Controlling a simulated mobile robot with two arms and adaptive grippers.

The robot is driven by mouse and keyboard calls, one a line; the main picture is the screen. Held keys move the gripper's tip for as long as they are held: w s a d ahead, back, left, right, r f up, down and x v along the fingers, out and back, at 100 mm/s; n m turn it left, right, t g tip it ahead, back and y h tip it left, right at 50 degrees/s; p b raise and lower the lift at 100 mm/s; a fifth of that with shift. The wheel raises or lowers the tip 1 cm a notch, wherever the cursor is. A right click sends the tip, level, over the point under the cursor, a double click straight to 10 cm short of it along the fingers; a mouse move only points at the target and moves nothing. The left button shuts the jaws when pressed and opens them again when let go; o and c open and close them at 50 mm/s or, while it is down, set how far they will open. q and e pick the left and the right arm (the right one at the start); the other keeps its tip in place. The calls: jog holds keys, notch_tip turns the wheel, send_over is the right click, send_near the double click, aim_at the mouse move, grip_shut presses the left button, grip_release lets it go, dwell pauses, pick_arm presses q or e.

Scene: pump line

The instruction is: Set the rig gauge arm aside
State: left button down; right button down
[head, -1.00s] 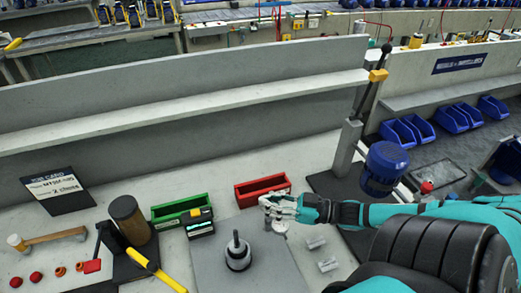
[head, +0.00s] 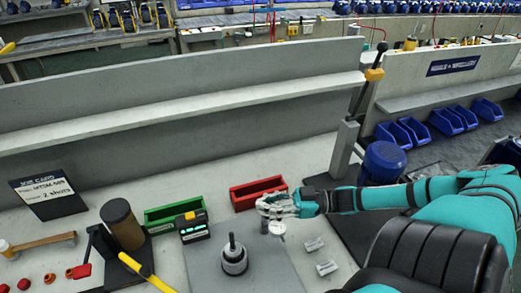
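My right gripper (head: 268,206) reaches in from the right over the grey rig plate (head: 205,262). A pale round disc (head: 278,229), which looks like the dial of the rig gauge arm, shows just below its fingers. A short grey post stands beside the disc. The fingers cover the top of these parts, and I cannot tell whether they are closed on them. A grey cylindrical fitting with a dark upright stem (head: 234,260) stands on the plate, left of and nearer than the gripper. My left gripper is not in view.
A red bin (head: 257,194) lies behind the gripper, a green bin (head: 176,213) further left. A small device with a lit screen (head: 194,229) stands by the plate. Two small metal blocks (head: 320,254) lie right. A blue motor (head: 383,163) stands behind my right arm.

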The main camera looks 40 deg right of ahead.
jog(key=c, duration=1.8)
grip_release()
jog(key=shift+s+d+f, duration=0.2)
jog(key=shift+s+d, duration=0.05)
jog(key=shift+d, duration=0.1)
jog(key=o, duration=0.5)
jog(key=shift+v, duration=0.75)
jog(key=shift+o, duration=1)
jog(key=shift+s+r, duration=0.1)
jog(key=shift+r, duration=0.05)
jog(key=shift+w+a, duration=0.4)
jog(key=shift+w, duration=0.05)
jog(key=shift+s+d+r, duration=0.15)
jog(key=shift+r, duration=4.9)
jog(key=shift+f, duration=0.1)
